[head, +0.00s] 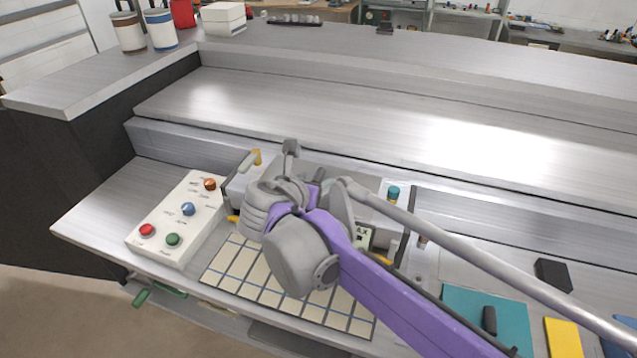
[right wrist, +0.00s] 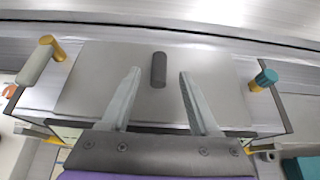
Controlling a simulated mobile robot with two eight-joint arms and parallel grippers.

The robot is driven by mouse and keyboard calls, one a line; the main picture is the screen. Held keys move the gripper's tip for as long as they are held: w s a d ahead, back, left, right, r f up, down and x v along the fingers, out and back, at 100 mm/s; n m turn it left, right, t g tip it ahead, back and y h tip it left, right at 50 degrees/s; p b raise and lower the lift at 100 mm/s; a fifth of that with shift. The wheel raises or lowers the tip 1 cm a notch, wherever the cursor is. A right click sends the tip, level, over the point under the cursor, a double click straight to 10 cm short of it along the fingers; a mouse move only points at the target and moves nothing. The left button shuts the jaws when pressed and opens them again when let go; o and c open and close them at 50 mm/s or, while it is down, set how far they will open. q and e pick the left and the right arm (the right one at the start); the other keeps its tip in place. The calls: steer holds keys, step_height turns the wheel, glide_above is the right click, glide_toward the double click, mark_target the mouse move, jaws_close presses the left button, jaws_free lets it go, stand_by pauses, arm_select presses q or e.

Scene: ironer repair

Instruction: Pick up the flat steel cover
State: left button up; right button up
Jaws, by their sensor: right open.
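The flat steel cover (right wrist: 95,80) is a plain grey plate with an upright dark grip (right wrist: 158,70) near its middle. It lies on top of a box-shaped unit. In the head view most of the cover is hidden behind my right arm. My right gripper (right wrist: 159,73) is open, and its two pale fingers are over the cover. In the right wrist view the dark grip appears between the fingertips, with a gap on each side. I cannot tell how high the fingertips are above the plate. My left gripper is not in view.
A yellow-based lever (right wrist: 40,62) stands left of the cover and a teal-capped knob (right wrist: 264,79) right of it. A button panel (head: 176,220), a tiled grid (head: 232,265) and a teal mat (head: 462,305) lie around the unit. A long steel ledge rises behind.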

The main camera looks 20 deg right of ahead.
steer(key=x, duration=0.2)
steer(key=shift+w+d+f, duration=0.1)
steer(key=shift+w+d, duration=0.05)
steer(key=shift+w, duration=0.2)
jaws_close()
